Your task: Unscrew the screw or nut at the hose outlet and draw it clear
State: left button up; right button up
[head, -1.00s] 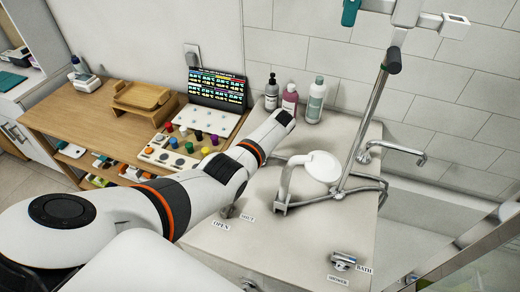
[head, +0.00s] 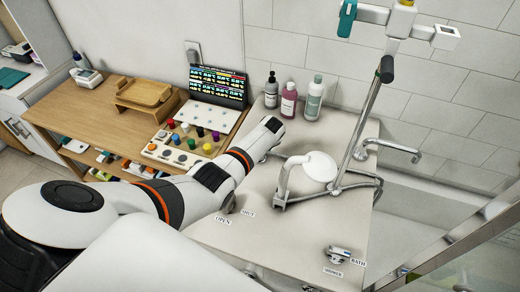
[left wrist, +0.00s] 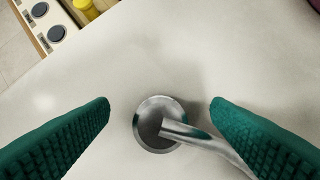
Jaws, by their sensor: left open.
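In the left wrist view, a round metal fitting (left wrist: 142,118) with a raised rim stands on the pale counter, and a metal tube (left wrist: 197,136) leaves it toward the lower right. My left gripper's green fingers (left wrist: 160,122) are open on either side of it, apart from it. A separate screw or nut cannot be made out. In the head view, my left arm reaches across the counter and its gripper is hidden behind the forearm. A curved grey hose (head: 378,188) lies by the slanted pole at the right of the counter.
The counter (head: 290,240) holds a white round head on a bent pipe (head: 318,168), several bottles (head: 313,97) at the back and a metal tap (head: 338,253) in front. A wooden desk (head: 95,130) with a coloured-knob panel (head: 180,152) stands left.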

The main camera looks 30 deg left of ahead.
pick_arm(q)
jog(key=m+t, duration=0.1)
jog(key=m, duration=0.2)
jog(key=m+h, duration=0.1)
jog(key=m, duration=0.1)
jog(key=shift+m+t, duration=0.4)
jog(key=shift+m+h, duration=0.3)
jog(key=m+h, duration=0.1)
jog(key=m, duration=0.2)
jog(key=shift+t, duration=0.3)
jog(key=shift+m+h, duration=0.5)
jog(key=shift+m, duration=1.1)
